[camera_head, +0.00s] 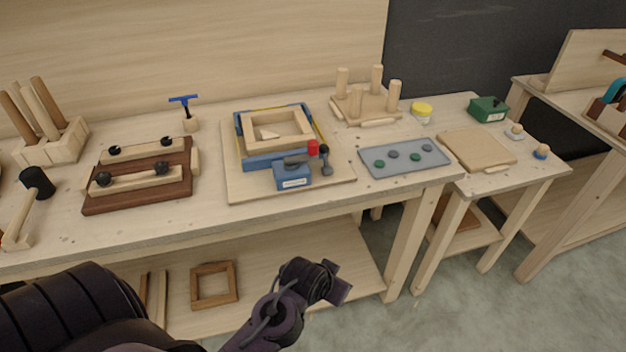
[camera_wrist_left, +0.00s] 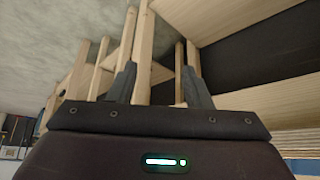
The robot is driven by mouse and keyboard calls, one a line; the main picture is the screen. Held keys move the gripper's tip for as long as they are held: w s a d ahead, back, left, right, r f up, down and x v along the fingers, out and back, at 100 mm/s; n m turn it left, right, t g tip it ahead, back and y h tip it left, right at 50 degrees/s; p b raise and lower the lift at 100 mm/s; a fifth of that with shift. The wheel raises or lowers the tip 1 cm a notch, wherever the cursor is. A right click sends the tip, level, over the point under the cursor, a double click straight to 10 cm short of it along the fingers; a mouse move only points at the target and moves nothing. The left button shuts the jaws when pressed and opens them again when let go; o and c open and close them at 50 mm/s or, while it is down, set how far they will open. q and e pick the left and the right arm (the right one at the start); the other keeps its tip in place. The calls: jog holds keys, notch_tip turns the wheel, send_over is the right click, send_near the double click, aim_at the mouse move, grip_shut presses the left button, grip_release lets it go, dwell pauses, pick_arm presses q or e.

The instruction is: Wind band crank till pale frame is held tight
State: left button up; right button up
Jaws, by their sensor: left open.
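The pale wooden frame (camera_head: 282,147) lies on a light wooden board (camera_head: 235,188) on the bench. A blue and yellow band (camera_head: 318,126) runs around it. Whether the band presses on every side is too small to tell. At the front of the board stands a blue band housing (camera_head: 292,178) with a dark crank arm and a red knob (camera_head: 313,148). My left gripper (camera_head: 338,290) is below and in front of the bench edge, well away from the crank. In the left wrist view its two fingers (camera_wrist_left: 160,85) stand apart with nothing between them. My right gripper is out of view.
A brown clamp board (camera_head: 140,205) is left of the frame board. A grey tray (camera_head: 405,160) with several round pieces is right of it, and a pegged stand (camera_head: 366,108) is behind. The bench front edge lies between my left gripper and the board.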

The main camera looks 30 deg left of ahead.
pick_arm(q)
jog(key=w+a+r+n+t+y, duration=0.1)
jog(key=w+a+r+n+t, duration=0.15)
jog(key=w+r, duration=0.4)
jog(key=n+t+y, duration=0.3)
jog(key=n+y, duration=0.5)
jog(key=y, duration=0.5)
send_near(315, 146)
jog(key=x, duration=0.4)
jog(key=shift+m, duration=0.25)
jog(key=p+x, duration=0.2)
jog(key=x, duration=0.5)
jog(key=shift+w+a, duration=0.15)
jog(key=shift+a, duration=0.05)
jog(key=shift+c, duration=0.4)
grip_shut()
